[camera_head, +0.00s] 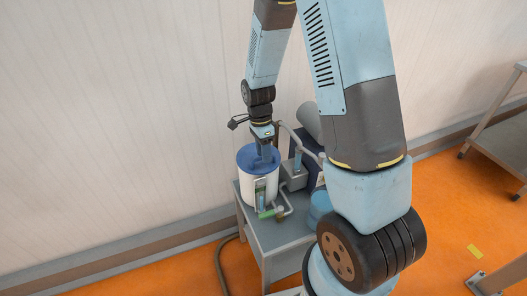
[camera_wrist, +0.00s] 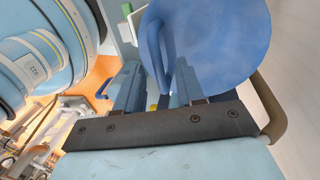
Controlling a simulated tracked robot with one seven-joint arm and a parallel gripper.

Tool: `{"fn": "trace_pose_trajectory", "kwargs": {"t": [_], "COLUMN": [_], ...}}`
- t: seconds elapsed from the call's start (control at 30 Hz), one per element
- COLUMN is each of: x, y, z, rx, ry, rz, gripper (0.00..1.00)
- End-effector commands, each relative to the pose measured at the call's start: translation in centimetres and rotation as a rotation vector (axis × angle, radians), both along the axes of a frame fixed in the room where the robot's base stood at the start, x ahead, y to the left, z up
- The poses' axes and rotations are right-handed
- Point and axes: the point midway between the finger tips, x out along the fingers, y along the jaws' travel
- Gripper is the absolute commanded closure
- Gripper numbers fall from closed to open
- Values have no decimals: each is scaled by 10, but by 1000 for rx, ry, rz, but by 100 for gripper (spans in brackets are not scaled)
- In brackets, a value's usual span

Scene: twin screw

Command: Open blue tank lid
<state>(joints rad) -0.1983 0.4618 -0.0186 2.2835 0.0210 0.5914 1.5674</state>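The blue tank lid (camera_head: 250,160) sits on top of a white cylindrical tank (camera_head: 252,188) on a small grey cart. In the wrist view the lid (camera_wrist: 225,40) fills the upper right, with a raised blue handle (camera_wrist: 156,42) near its left side. My gripper (camera_head: 265,157) is over the lid, pointing down. In the wrist view my gripper (camera_wrist: 157,72) is open, its two fingers apart with the handle showing in the gap between them. I cannot tell whether either finger touches the handle. The lid looks closed on the tank.
The grey cart (camera_head: 280,237) also carries pipes, a grey box (camera_head: 294,174) and a green-ended fitting (camera_head: 268,213) close to the tank. A wall (camera_head: 120,120) stands behind.

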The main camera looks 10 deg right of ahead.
Motion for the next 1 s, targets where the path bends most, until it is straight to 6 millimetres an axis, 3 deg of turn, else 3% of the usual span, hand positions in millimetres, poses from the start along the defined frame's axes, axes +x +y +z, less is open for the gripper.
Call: {"fn": "trace_pose_trajectory", "kwargs": {"t": [0.17, 0.53, 1.0], "x": [0, 0, 1], "y": [0, 0, 0], "z": [0, 0, 1], "rx": [0, 0, 0], "ry": [0, 0, -2], "rz": [0, 0, 0], "gripper": [64, 99, 100]}}
